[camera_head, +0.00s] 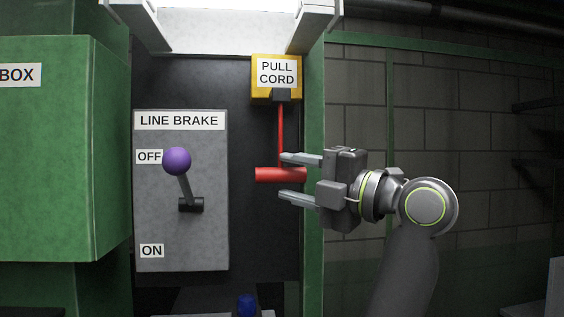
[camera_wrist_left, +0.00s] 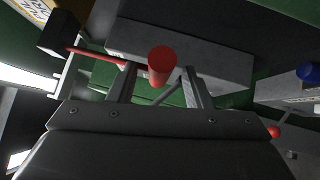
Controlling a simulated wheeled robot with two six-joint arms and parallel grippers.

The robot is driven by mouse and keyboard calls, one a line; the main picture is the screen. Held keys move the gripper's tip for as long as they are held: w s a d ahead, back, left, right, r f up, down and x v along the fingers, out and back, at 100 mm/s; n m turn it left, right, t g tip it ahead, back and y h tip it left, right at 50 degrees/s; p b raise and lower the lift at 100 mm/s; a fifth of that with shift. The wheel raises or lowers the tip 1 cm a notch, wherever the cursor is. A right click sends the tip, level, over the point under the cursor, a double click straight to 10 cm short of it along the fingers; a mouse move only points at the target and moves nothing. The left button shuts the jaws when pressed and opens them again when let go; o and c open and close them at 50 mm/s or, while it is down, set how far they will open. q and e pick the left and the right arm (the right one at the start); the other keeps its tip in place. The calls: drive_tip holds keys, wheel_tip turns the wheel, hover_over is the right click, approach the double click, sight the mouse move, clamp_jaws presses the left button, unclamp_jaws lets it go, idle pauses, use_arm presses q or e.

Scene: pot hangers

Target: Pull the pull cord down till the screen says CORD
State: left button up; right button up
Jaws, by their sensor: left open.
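The pull cord is a red cord (camera_head: 281,135) that hangs from a yellow box (camera_head: 257,88) labelled PULL CORD. A red bar handle (camera_head: 268,175) is at its lower end. My left gripper (camera_head: 285,177) reaches it from the right, with its fingers open, one above and one below the handle. The handle (camera_wrist_left: 162,66) also shows between the fingers in the left wrist view, with the cord (camera_wrist_left: 95,55) running off to the upper left. I see no clear contact. No readable screen is in view, and my right gripper is not in view.
A grey LINE BRAKE panel (camera_head: 215,235) stands left of the cord. Its purple-knobbed lever (camera_head: 177,161) points up by OFF. A green cabinet (camera_head: 60,150) juts out farther left. A blue knob (camera_head: 247,305) is below. A green post (camera_head: 314,260) stands right of the cord.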

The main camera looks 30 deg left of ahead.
use_arm(q)
drive_tip(key=shift+w+a+r+p, duration=0.1)
drive_tip(key=shift+a+p, duration=0.1)
drive_tip(key=shift+a, duration=0.5)
drive_tip(key=shift+w+a+r+p, duration=0.1)
drive_tip(key=shift+a+p, duration=0.1)
drive_tip(key=shift+a, duration=0.5)
drive_tip(key=shift+d, duration=0.1)
drive_tip(key=shift+c, duration=0.4)
clamp_jaws()
